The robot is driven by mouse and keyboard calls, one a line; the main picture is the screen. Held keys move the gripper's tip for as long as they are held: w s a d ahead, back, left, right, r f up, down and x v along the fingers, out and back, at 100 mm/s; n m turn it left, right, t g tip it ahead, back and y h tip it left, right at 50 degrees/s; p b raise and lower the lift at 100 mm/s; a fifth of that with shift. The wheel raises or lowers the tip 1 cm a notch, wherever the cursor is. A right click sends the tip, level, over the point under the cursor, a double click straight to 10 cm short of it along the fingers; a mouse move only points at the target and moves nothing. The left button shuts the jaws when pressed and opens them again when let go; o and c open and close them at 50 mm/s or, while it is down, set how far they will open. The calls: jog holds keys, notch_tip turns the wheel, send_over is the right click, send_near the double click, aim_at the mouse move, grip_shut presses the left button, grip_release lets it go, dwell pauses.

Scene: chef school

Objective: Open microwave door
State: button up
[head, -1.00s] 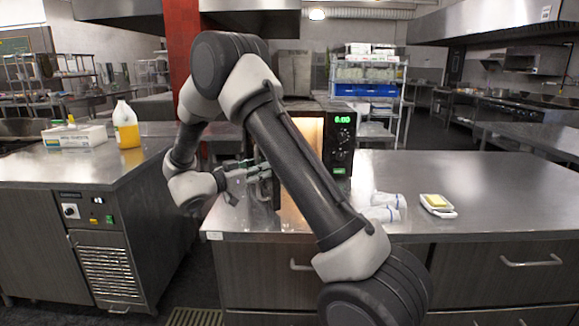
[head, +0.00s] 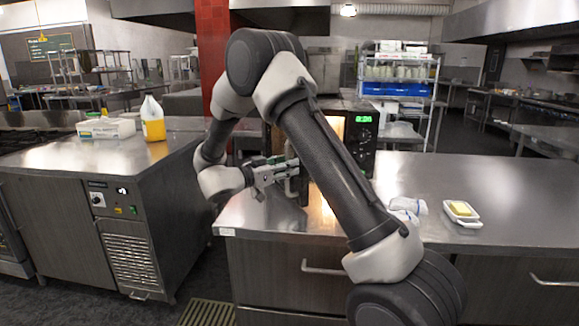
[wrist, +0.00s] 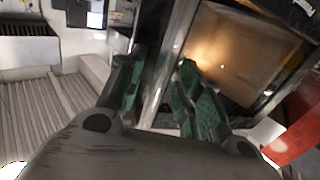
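The black microwave (head: 362,150) stands on the steel counter, partly hidden behind my arm, its green display lit. Its door (head: 304,188) is ajar, and the warm-lit cavity shows in the head view and in the wrist view (wrist: 225,55). My gripper (head: 276,172) is at the door's handle (head: 291,178), left of the cavity. The exact finger contact is hard to see.
A butter dish (head: 463,221) and white rolled cloths (head: 408,208) lie on the counter (head: 520,205) to the right. A left counter (head: 75,165) holds a yellow jug (head: 153,120) and a white box (head: 105,128). Floor shows between the counters.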

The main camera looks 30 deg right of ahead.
jog(key=w+a, duration=0.1)
jog(key=a, duration=0.7)
jog(key=shift+w, duration=0.25)
dwell(0.4)
